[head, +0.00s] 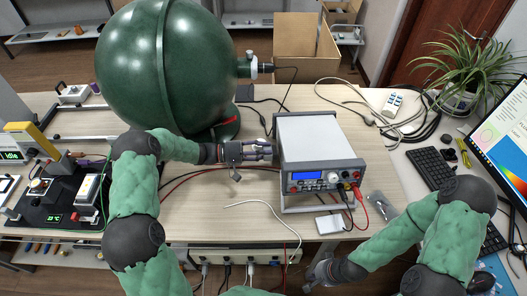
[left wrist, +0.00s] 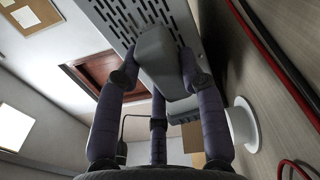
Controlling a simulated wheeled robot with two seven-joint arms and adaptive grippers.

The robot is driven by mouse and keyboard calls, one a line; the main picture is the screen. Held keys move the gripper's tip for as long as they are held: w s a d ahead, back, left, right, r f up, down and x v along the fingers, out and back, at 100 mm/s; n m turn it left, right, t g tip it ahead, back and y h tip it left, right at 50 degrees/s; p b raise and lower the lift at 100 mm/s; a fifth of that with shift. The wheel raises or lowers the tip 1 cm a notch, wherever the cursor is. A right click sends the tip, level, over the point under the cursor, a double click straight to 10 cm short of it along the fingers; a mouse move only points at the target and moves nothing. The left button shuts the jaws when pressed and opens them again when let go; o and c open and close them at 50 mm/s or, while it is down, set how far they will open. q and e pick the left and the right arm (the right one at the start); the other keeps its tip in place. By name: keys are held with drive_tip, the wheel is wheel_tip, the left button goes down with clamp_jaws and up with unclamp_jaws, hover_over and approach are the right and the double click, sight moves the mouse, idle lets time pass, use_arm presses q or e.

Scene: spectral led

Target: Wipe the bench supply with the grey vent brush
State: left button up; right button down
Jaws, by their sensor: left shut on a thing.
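The bench supply (head: 315,140) is a light grey box with a blue display on its front, standing on the wooden bench. Its slotted vent side (left wrist: 125,22) fills the top of the left wrist view. My left gripper (head: 262,152) is just left of the supply, level with its side. In the left wrist view its fingers (left wrist: 162,78) close around a grey block, the vent brush (left wrist: 160,52), which lies against or very near the slots; I cannot tell if it touches. In the head view the hand mostly hides the brush. My right gripper (head: 318,274) is low, by the bench's front edge; its fingers are unclear.
A big dark green sphere (head: 165,65) stands behind my left arm. Red and black leads (head: 190,178) run across the bench left of the supply. A white cable (head: 270,208) lies in front. A keyboard (head: 432,168), monitor (head: 500,135) and plant (head: 465,70) are at the right.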

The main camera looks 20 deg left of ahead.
use_arm(q)
drive_tip(key=shift+w+d, duration=0.2)
drive_tip(key=shift+d, duration=0.35)
drive_tip(key=shift+w+a+f+b, duration=0.15)
drive_tip(key=shift+w+f+b, duration=0.1)
drive_tip(key=shift+w+b, duration=0.35)
drive_tip(key=shift+w+a+f+b, duration=0.15)
drive_tip(key=shift+w+f+b, duration=0.05)
drive_tip(key=shift+w+b, duration=0.35)
drive_tip(key=shift+w+a+b, duration=0.15)
drive_tip(key=shift+w+b, duration=0.2)
drive_tip(key=shift+w, duration=0.1)
drive_tip(key=shift+r, duration=0.1)
drive_tip(key=shift+w, duration=0.1)
drive_tip(key=shift+a+b, duration=0.1)
drive_tip(key=shift+b, duration=0.2)
idle(0.4)
idle(0.4)
